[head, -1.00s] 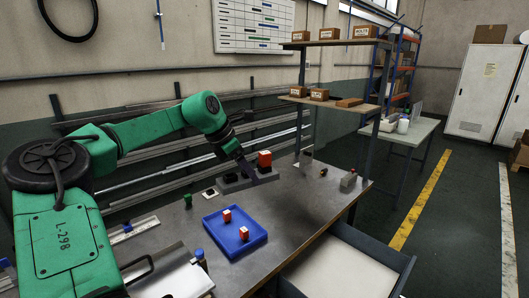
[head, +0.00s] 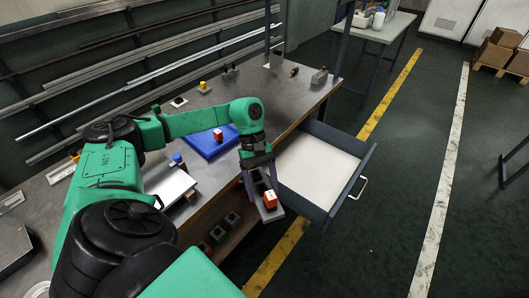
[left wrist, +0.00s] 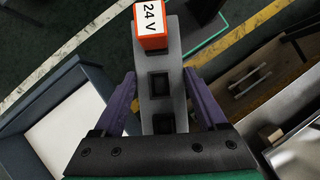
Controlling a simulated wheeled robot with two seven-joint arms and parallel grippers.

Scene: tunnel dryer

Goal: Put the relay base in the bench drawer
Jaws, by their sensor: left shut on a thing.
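My left gripper (head: 262,182) is shut on the relay base (head: 270,214), a grey bar with square sockets. It holds the base in the air, clear of the bench, just left of the open drawer's near corner. An orange-red relay with a white label (head: 265,198) stands in the base. In the left wrist view the base (left wrist: 176,55) lies between the purple fingers (left wrist: 163,103), with two dark sockets showing and the 24 V relay (left wrist: 151,22) at its far end. The bench drawer (head: 315,168) is pulled open, with a bare white floor. My right gripper is out of view.
The steel bench (head: 285,97) carries a blue tray (head: 203,148) with a red relay in it, partly behind my arm. A lower shelf (head: 207,232) under the bench holds several small items. Open floor lies right of the drawer.

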